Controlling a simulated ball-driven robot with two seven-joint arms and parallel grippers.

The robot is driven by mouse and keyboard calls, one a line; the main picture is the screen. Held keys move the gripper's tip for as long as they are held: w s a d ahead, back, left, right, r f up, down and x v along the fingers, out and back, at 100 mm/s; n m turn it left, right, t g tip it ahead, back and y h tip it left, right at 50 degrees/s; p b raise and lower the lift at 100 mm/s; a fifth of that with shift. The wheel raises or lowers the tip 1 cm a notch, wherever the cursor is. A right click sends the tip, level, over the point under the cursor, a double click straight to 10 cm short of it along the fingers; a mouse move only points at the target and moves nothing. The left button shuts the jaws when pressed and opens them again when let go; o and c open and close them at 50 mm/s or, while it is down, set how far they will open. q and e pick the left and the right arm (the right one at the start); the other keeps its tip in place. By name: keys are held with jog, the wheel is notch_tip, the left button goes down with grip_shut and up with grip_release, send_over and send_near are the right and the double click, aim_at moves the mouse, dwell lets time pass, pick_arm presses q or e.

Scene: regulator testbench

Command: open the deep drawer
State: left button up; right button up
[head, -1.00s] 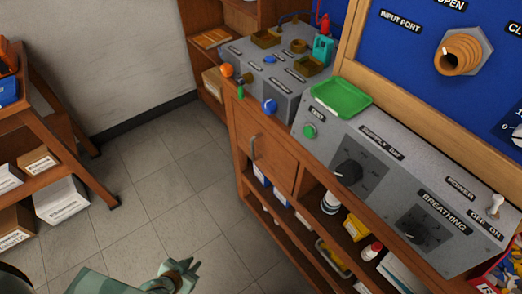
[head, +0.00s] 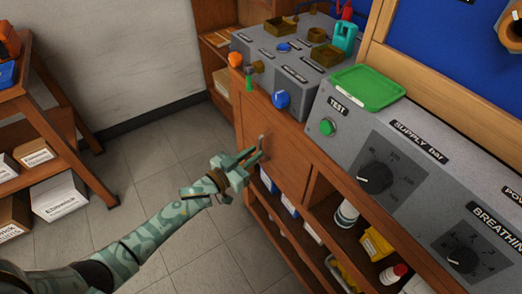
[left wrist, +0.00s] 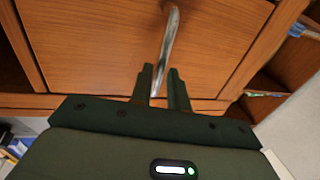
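The wooden drawer front (head: 284,160) is in the bench below the grey test panels and looks shut. Its metal bar handle (head: 262,144) is partly covered by my left gripper (head: 256,158) in the head view. In the left wrist view the handle (left wrist: 171,45) runs up from between the fingertips of my left gripper (left wrist: 163,78), across the wooden drawer front (left wrist: 100,50). The two fingers are apart, one on each side of the handle's near end. Whether they touch it I cannot tell. My right gripper is not in view.
Open shelves with bottles and boxes lie below and right of the drawer. A green tray (head: 367,88) sits on top of the grey panel. A wooden rack (head: 70,140) stands at the left. The tiled floor (head: 150,190) between is clear.

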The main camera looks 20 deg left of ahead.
aim_at(259, 149)
pick_arm(q)
jog(key=x, duration=0.3)
jog(key=shift+w+b, duration=0.2)
jog(key=shift+b, duration=0.2)
grip_shut()
jog(key=shift+s, duration=0.1)
